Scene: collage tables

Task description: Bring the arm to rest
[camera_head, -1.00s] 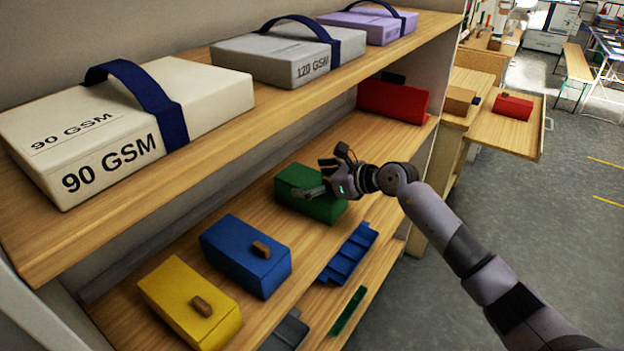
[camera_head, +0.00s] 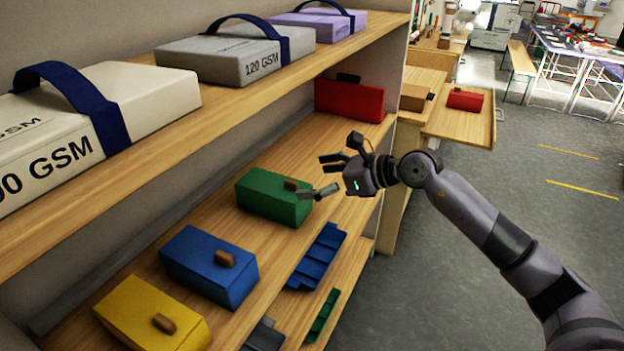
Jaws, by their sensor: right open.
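My right gripper (camera_head: 326,176) is open and empty. It hangs over the middle shelf (camera_head: 340,150), just right of the green box (camera_head: 272,198), with its fingers pointing left. One fingertip appears close to the brown knob of the green box, but I cannot tell whether they touch. My right arm (camera_head: 475,212) reaches in from the lower right, in front of the shelf. My left gripper is not in view.
A blue box (camera_head: 205,268) and a yellow box (camera_head: 140,315) stand nearer on the shelf; a red box (camera_head: 348,101) is farther back. The upper shelf (camera_head: 165,115) holds paper packs above. Open floor (camera_head: 440,270) lies to the right.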

